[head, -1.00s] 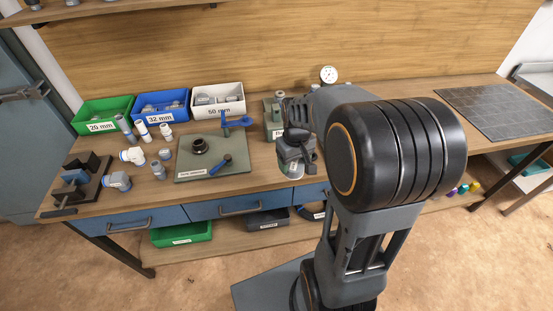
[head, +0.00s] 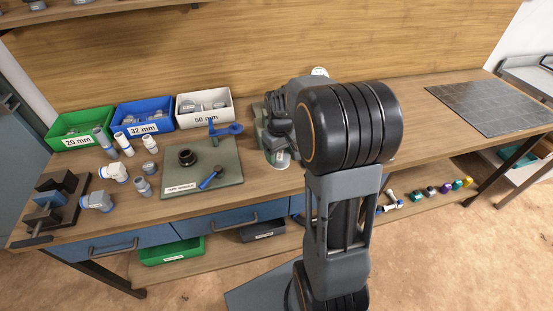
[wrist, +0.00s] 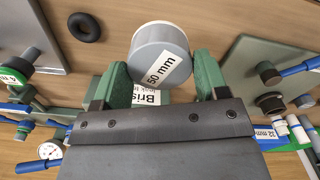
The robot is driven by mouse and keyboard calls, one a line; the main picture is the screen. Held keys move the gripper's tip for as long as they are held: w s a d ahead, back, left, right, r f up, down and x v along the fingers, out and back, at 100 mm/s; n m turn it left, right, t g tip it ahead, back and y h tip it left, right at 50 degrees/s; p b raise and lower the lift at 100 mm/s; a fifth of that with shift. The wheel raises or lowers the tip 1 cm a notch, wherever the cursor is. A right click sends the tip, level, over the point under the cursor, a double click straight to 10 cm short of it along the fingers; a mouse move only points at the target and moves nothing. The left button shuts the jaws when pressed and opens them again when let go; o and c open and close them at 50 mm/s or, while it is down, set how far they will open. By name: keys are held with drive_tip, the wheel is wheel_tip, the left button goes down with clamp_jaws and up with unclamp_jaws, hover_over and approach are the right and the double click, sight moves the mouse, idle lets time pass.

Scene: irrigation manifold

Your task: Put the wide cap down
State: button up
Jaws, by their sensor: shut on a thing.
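The wide cap (wrist: 158,45) is a grey cylinder with a pale round end and a white "50 mm" label. In the wrist view it sits between the two green fingers of my gripper (wrist: 160,78), which is shut on it. In the head view my gripper (head: 279,140) is over the bench, right of the grey-green mat (head: 225,175), and the cap (head: 281,159) shows as a pale shape under it. My arm hides part of the gripper there. I cannot tell whether the cap touches the bench.
Green (head: 58,141), blue (head: 125,127) and white (head: 190,118) bins line the back left. Loose fittings and a vise-like fixture (head: 52,207) stand at the left. The mat holds a black ring part and blue-handled tools. Wood right of my arm (head: 420,125) is clear up to a dark tiled mat (head: 490,105).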

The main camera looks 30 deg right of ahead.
sight(277, 154)
drive_tip(key=shift+w+f, duration=1)
drive_tip(key=shift+f, duration=0.25)
drive_tip(key=shift+w+f, duration=0.1)
drive_tip(key=shift+f, duration=1.5)
drive_tip(key=shift+f, duration=0.2)
drive_tip(key=o, duration=0.9)
drive_tip(key=shift+o, duration=0.2)
